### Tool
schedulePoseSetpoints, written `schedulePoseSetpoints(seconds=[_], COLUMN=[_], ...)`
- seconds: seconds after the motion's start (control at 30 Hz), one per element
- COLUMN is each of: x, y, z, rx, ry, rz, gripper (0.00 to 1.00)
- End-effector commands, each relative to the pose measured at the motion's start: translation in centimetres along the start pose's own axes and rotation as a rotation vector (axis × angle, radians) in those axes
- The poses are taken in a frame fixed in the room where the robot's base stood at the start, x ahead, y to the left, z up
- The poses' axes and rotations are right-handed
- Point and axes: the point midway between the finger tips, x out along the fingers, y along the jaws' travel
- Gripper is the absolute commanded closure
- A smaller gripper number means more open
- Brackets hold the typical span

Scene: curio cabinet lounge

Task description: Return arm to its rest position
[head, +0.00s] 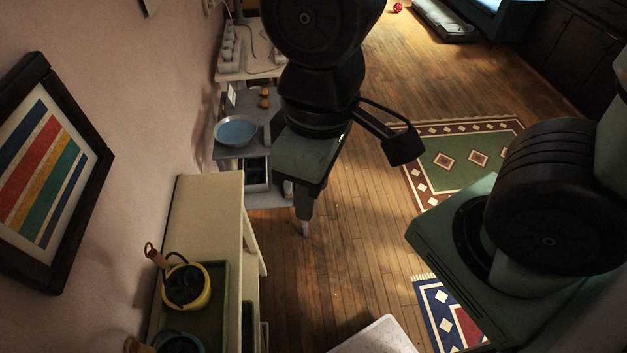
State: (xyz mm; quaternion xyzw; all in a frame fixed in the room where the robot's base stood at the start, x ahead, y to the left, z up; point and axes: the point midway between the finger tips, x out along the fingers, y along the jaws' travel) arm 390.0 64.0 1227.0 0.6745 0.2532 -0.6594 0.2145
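My arm comes in from the right, with a large dark round joint and a green housing. It also shows at the top middle, where dark links lead down to my gripper (304,212). My gripper hangs pointing down over the wooden floor, to the right of a grey shelf unit. Its fingers are seen nearly edge-on, so I cannot tell whether they are open or shut. I see nothing held in it.
A blue bowl (236,131) sits on the grey shelf unit. A patterned rug (462,166) lies right of my gripper.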

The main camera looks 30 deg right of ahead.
Motion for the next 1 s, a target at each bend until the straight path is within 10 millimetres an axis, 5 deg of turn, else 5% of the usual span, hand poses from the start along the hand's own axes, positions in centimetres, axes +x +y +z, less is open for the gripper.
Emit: schedulePoseSetpoints(seconds=[0.37,0.73,1.0], x=[0.0,7.8,9.0], y=[0.0,0.4,0.5], z=[0.1,0.4,0.5], rx=[0.002,-0.001,-0.002], ry=[-0.004,-0.006,-0.006], rz=[-0.001,0.001,0.002], gripper=[0.62,0.62,0.62])
